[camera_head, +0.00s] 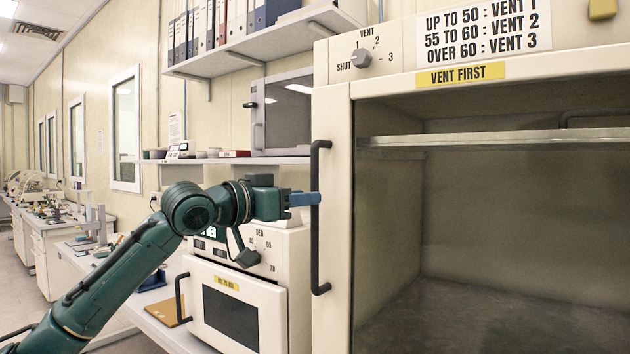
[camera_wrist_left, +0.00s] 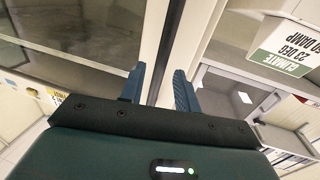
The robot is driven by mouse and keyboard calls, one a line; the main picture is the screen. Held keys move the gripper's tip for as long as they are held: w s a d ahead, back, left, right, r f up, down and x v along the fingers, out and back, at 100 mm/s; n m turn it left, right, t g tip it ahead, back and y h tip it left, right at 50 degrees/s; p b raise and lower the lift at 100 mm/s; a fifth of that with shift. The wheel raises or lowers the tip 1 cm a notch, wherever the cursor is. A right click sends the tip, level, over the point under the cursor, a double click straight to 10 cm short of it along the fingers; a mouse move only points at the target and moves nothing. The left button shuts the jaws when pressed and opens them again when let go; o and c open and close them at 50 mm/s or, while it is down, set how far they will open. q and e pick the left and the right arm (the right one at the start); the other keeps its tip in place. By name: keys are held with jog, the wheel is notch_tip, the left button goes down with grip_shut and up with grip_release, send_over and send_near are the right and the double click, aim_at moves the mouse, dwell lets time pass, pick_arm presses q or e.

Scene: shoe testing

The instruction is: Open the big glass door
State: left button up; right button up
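The big glass door (camera_head: 500,240) fronts the cream cabinet on the right of the head view and looks closed, with the dim interior showing through. Its long black vertical handle (camera_head: 318,260) is on the left side of the frame. My left gripper (camera_head: 303,199) reaches the handle from the left, at about mid-height. In the left wrist view the handle (camera_wrist_left: 169,45) runs between the two blue fingers (camera_wrist_left: 158,85), with small gaps on both sides, so the gripper looks open around it. Contact is hard to judge. My right gripper is not in view.
A dial (camera_head: 362,58) and a yellow "VENT FIRST" label (camera_head: 461,74) sit above the door. A smaller oven (camera_head: 245,300) with its own handle stands below my left arm. A wall shelf (camera_head: 250,45) with binders and a long bench (camera_head: 90,265) lie to the left.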

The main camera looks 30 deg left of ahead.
pick_arm(q)
jog(key=p+x, duration=0.1)
jog(key=x, duration=0.3)
jog(key=shift+c, duration=0.3)
grip_shut()
dwell(0.3)
